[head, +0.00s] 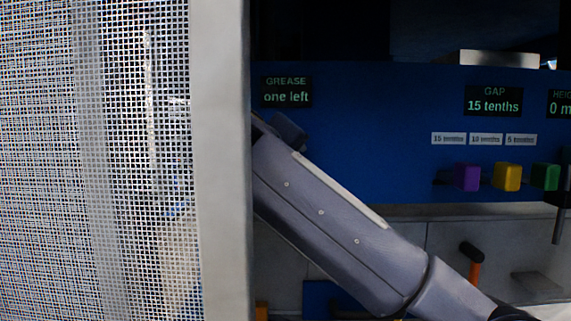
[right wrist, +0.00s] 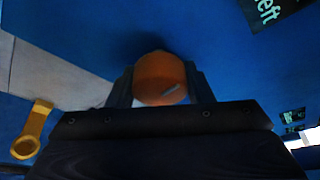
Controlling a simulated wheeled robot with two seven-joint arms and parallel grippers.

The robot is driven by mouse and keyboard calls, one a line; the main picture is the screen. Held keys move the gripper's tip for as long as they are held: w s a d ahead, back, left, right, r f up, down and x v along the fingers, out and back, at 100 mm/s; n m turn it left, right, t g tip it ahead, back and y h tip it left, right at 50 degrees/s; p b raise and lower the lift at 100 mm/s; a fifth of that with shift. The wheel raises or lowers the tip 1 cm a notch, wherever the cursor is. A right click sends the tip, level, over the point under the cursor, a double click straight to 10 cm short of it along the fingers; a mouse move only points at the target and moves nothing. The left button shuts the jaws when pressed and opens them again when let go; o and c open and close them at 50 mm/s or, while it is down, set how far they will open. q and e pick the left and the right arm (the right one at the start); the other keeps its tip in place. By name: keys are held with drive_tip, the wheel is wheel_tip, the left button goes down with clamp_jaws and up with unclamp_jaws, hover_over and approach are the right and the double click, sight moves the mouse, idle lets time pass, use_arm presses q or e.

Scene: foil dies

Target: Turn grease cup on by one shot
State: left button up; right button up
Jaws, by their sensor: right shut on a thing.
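The orange round grease cup (right wrist: 160,75) shows in the right wrist view against the blue panel, with a small pale mark on its face. My right gripper (right wrist: 160,88) is shut on it, one dark finger on each side. In the head view my right arm reaches up and left to the blue panel, and its fingertips and the cup are hidden behind the guard's frame. The grease display (head: 286,92) reads "one left". My left gripper is not in view.
A mesh guard (head: 222,160) with a pale frame fills the left of the head view. The gap display (head: 493,101) reads "15 tenths". Below it are purple (head: 467,177), yellow (head: 507,177) and green (head: 545,177) blocks. A yellow ringed part (right wrist: 33,130) shows in the wrist view.

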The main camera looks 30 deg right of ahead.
drive_tip(key=shift+f+m+y, duration=0.15)
drive_tip(key=shift+m+y, duration=0.15)
drive_tip(key=shift+m, duration=0.2)
drive_tip(key=o, duration=0.8)
drive_tip(key=shift+o, duration=0.9)
